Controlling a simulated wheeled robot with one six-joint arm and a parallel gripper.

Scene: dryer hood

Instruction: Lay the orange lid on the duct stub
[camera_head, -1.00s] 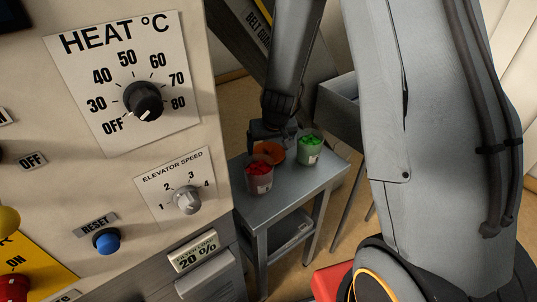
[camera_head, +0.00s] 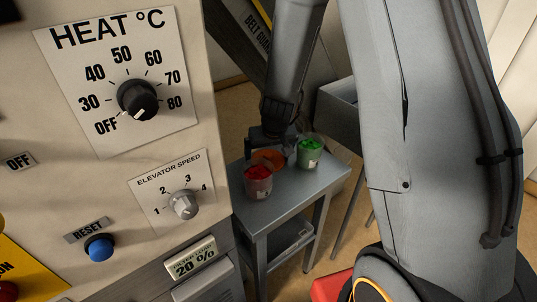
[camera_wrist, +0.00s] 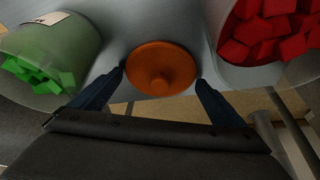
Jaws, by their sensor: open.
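In the wrist view my gripper (camera_wrist: 160,80) is open, with one dark finger on each side of the lid's near part. I cannot tell whether the fingers touch the lid. In the head view the lid (camera_head: 269,159) is partly hidden behind the red tub and below my gripper (camera_head: 272,147). I cannot make out the duct stub in either view.
A tub of red pieces (camera_head: 258,182) and a tub of green pieces (camera_head: 309,152) stand close on either side of the lid. The dryer panel (camera_head: 120,200) with its knobs fills the left.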

